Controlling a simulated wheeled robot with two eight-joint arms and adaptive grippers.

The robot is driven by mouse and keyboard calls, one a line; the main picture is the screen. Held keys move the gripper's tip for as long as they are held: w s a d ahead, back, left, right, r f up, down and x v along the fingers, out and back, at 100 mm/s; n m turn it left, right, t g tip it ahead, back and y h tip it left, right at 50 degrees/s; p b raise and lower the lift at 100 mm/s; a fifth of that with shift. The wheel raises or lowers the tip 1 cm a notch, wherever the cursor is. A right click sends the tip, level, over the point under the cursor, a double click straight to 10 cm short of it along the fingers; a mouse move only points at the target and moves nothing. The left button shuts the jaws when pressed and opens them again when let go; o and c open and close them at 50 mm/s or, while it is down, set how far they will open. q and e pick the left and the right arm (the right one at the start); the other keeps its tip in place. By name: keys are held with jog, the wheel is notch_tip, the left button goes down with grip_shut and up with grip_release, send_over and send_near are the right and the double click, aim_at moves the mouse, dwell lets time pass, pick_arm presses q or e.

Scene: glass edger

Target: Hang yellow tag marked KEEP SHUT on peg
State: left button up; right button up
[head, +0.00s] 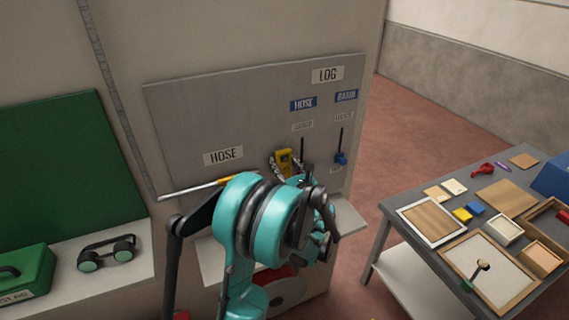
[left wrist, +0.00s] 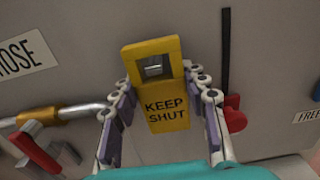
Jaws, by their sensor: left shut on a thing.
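The yellow tag (left wrist: 166,92) marked KEEP SHUT is upright in the left wrist view, with a square hole near its top. A short metal peg (left wrist: 153,69) shows inside that hole; I cannot tell whether it passes through. My left gripper (left wrist: 160,108) is shut on the tag, one finger along each side edge. In the head view the tag (head: 284,161) is small, in front of the grey panel, with my left gripper (head: 287,168) around it and my teal wrist below. My right gripper is not in view.
The grey panel (head: 205,115) carries labels, dark vertical slots and a blue knob (head: 341,158). A metal pipe with a yellow band (left wrist: 45,115) and a red lever (left wrist: 38,152) lie left of the tag; a red knob (left wrist: 234,115) is right. A cluttered table (head: 385,206) stands right.

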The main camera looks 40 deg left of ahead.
pick_arm(q)
jog(key=shift+a+f, duration=0.1)
jog(key=shift+a, duration=0.1)
jog(key=o, duration=1.2)
jog(key=shift+w+a+f, duration=0.1)
jog(key=shift+a, duration=0.05)
jog(key=shift+o, duration=0.2)
jog(key=shift+w+a+f, duration=0.2)
jog(key=shift+a, duration=0.15)
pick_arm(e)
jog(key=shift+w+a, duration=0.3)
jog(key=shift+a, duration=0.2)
pick_arm(q)
jog(key=shift+d+r, duration=0.1)
jog(key=shift+d, duration=0.05)
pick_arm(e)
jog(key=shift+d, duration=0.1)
pick_arm(q)
jog(key=shift+s, duration=0.1)
